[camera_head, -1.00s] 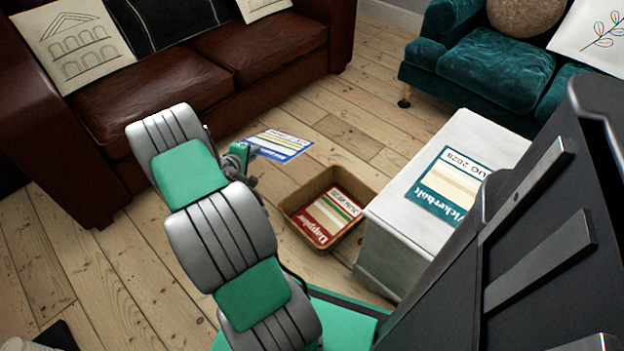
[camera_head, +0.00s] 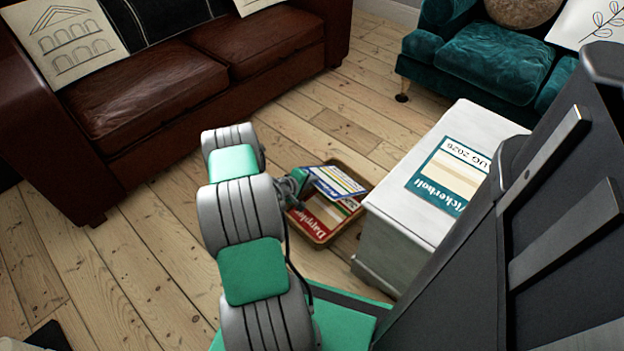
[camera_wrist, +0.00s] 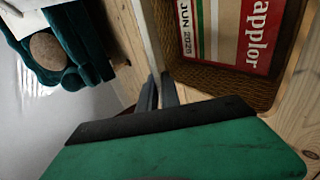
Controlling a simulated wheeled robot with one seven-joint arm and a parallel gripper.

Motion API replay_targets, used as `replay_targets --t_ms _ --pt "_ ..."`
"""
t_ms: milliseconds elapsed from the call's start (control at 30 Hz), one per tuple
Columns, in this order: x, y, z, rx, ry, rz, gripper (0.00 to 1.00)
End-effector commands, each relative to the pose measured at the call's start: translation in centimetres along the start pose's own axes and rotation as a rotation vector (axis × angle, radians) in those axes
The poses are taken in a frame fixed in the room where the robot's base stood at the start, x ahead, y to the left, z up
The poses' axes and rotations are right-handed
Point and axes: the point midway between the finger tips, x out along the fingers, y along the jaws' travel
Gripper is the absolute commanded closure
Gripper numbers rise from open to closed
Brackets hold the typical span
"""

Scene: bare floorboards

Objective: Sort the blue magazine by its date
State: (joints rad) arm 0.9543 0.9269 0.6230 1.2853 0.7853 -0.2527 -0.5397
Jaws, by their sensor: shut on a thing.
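The blue magazine (camera_head: 341,184) is a thin sheet with a white date strip, too small to read here. My gripper (camera_head: 302,180) is shut on its left edge and holds it tilted over the brown wicker basket (camera_head: 318,241). In the basket lies a red magazine (camera_head: 308,222), "Dapplor", partly hidden by the blue one. The wrist view shows this red magazine (camera_wrist: 262,35) with "JUN 2025" and the basket's woven wall (camera_wrist: 222,80). My gripper fingers (camera_wrist: 160,92) show dark there; the blue magazine cannot be made out in that view.
A white cabinet (camera_head: 385,240) stands right of the basket. A brown leather sofa (camera_head: 160,85) is at the back left, a teal armchair (camera_head: 490,60) at the back right. Floorboards between are clear.

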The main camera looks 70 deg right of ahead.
Motion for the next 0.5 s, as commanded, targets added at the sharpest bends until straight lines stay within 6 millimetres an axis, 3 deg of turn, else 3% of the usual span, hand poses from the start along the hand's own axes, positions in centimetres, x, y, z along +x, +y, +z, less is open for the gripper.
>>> replay_targets --t_ms 300,500 --pt "3.0 -4.1 0.1 0.001 0.002 0.003 1.0" --pt "4.1 -5.7 0.2 0.0 0.001 0.002 1.0"
